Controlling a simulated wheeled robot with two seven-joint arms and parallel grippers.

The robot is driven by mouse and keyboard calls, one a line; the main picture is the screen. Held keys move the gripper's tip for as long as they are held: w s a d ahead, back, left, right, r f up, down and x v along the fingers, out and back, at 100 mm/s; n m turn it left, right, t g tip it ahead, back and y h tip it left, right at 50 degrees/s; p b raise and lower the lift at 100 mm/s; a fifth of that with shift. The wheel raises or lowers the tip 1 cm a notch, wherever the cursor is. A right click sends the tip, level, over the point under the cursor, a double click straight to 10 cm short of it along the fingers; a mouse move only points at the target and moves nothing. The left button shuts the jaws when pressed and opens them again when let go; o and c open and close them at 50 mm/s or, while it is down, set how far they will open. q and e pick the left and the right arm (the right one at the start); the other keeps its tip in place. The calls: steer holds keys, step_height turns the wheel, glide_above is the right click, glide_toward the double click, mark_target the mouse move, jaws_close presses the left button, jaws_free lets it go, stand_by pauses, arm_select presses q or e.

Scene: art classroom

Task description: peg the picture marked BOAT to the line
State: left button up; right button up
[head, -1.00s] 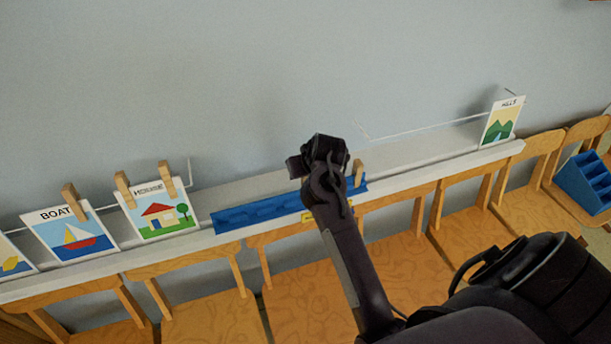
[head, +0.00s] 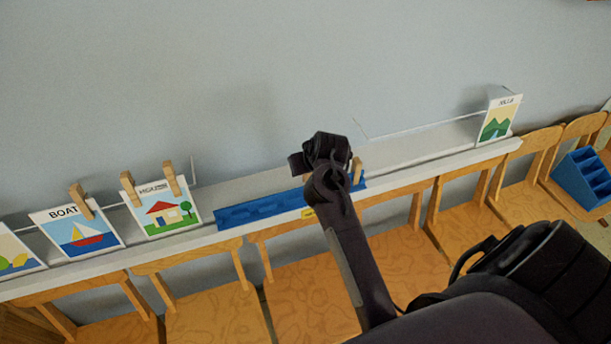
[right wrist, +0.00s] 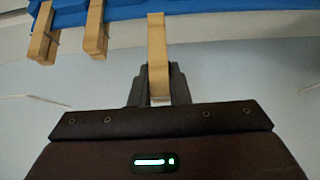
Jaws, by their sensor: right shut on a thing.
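The BOAT picture (head: 72,236), a white card with a sailboat, is at the left of the head view by the white line (head: 425,126). One wooden peg (head: 81,199) is at its top right; its top left shows no peg. My right gripper (head: 322,150) is above the blue peg rack (head: 265,210). In the right wrist view its fingers (right wrist: 156,88) are shut on a wooden peg (right wrist: 157,45). I cannot tell whether this peg is clear of the rack. My left gripper is not in view.
The house picture (head: 165,212) hangs beside BOAT with two pegs. The hills picture (head: 498,122) is at the far right. A white ledge (head: 400,155) runs below the line, with wooden chairs (head: 465,200) in front. More pegs (right wrist: 96,28) are beside the held one.

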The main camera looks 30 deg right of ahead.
mark_target(309, 175)
steer(key=shift+s+a+r+p, duration=0.15)
steer(key=shift+s+p, duration=0.15)
steer(key=shift+s, duration=0.3)
steer(key=shift+s+a+r+p, duration=0.15)
steer(key=shift+s+p, duration=0.1)
steer(key=shift+s, duration=0.35)
steer(key=shift+s+a+r+p, duration=0.15)
steer(key=shift+s+p, duration=0.15)
steer(key=shift+s, duration=0.3)
